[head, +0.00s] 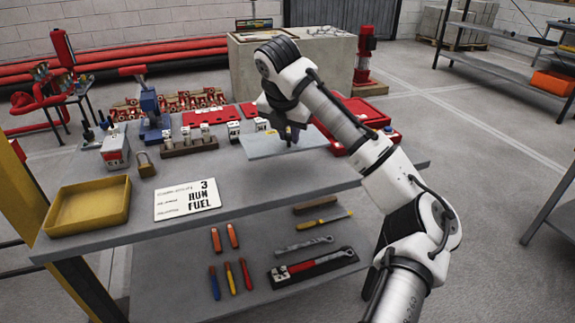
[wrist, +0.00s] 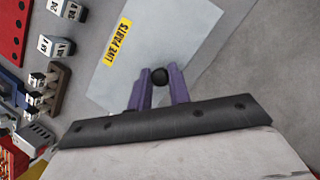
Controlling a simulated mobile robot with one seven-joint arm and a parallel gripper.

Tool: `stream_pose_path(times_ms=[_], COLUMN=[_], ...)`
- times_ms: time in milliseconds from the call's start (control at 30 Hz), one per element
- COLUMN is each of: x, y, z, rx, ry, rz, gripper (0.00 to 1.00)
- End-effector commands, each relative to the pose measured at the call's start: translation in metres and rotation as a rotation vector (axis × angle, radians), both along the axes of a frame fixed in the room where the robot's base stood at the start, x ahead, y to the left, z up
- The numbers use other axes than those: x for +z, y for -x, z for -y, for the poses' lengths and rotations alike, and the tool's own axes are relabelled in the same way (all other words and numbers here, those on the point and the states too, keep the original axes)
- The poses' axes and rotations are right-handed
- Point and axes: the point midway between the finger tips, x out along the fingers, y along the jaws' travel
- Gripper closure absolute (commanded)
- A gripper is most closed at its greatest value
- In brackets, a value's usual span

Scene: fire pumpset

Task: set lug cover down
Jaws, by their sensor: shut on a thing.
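The lug cover is a flat pale grey plate (head: 262,146) with a yellow label at the far right part of the bench top. In the wrist view the cover (wrist: 188,38) shows its yellow "LIVE PARTS" label (wrist: 117,41) and a round black knob (wrist: 160,76). My gripper (head: 289,134) is over the plate, and its purple fingers (wrist: 160,88) are shut on the knob. The plate looks level and close to the bench top; I cannot tell whether it touches. Its near part is hidden behind my gripper in the wrist view.
The grey bench (head: 245,190) is clear in front of the plate. White blocks (head: 233,131) and a brown rack (head: 188,146) stand left of it. A red tray (head: 345,148) is close on the right. A yellow tray (head: 88,205) and white sign (head: 187,200) lie at the left.

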Motion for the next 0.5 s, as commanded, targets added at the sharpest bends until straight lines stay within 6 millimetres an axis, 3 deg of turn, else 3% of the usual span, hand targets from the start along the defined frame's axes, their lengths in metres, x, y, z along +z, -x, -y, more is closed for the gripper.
stream_pose_path(times_ms=[100, 500], x=[-0.026, -0.066], y=[0.000, 0.000], z=[0.000, 0.000], rx=[0.001, 0.000], ry=[0.001, 0.000], rz=[-0.001, -0.001], gripper=[1.00, 1.00])
